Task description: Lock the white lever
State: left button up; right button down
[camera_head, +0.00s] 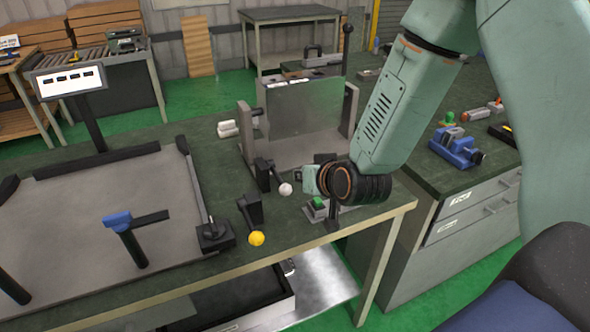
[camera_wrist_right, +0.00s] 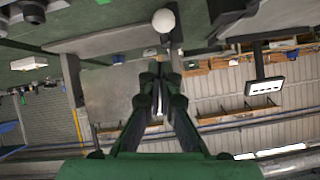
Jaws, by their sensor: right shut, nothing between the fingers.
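The white lever ends in a round white knob (camera_head: 286,189) on a black arm, beside a black bracket at the front of the clear-panelled fixture (camera_head: 305,110). The white knob also shows in the right wrist view (camera_wrist_right: 163,20), above and apart from the fingertips. My right gripper (camera_wrist_right: 158,75) is shut and empty, pointing toward the knob. In the head view my right wrist is just right of the white knob, and its fingers are largely hidden there. My left gripper is out of both views.
A lever with a yellow knob (camera_head: 257,238) stands nearer the table's front edge. A green button box (camera_head: 319,207) sits below my right wrist. A large grey tray-like frame (camera_head: 100,215) fills the left of the table. A blue vise (camera_head: 456,147) is on the right bench.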

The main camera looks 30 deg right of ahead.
jog(key=s+a+f+g+b, duration=0.1)
jog(key=s+f+g+b, duration=0.2)
jog(key=s+f, duration=0.7)
jog(key=s+a+f+n+g+b, duration=0.1)
jog(key=s+f+g+b, duration=0.3)
jog(key=s+f, duration=0.7)
jog(key=s+a+f+n+g+b, duration=0.1)
jog(key=s+a+f+g+b, duration=0.2)
jog(key=s+f, duration=0.8)
jog(key=s+g+b, duration=0.1)
jog(key=s, duration=0.2)
jog(key=shift+s+a+f+b, duration=0.15)
jog(key=shift+f+b, duration=0.1)
jog(key=shift+b, duration=0.05)
